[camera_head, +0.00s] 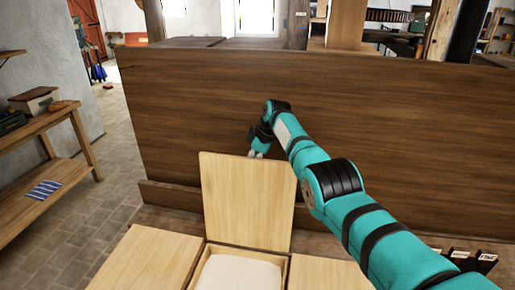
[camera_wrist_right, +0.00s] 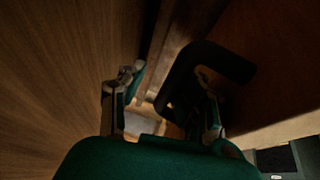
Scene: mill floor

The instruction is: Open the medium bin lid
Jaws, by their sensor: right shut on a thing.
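The light wooden lid (camera_head: 246,203) of the middle bin stands raised, nearly upright, in the head view. Below it the bin (camera_head: 286,268) is open and shows a pale, whitish filling (camera_head: 240,273). My right gripper (camera_head: 257,153) is at the lid's top edge, partly hidden behind it. In the right wrist view, my right gripper (camera_wrist_right: 166,88) is shut on a dark bent handle (camera_wrist_right: 222,62), with part of the grip in shadow. My left gripper is not in view.
Flat wooden lids lie on both sides, left (camera_head: 146,258) and right (camera_head: 328,274). A tall brown wooden panel (camera_head: 190,110) stands close behind. Small black labelled holders (camera_head: 485,257) are at lower right. A wooden bench (camera_head: 45,130) stands at left beyond open floor (camera_head: 85,215).

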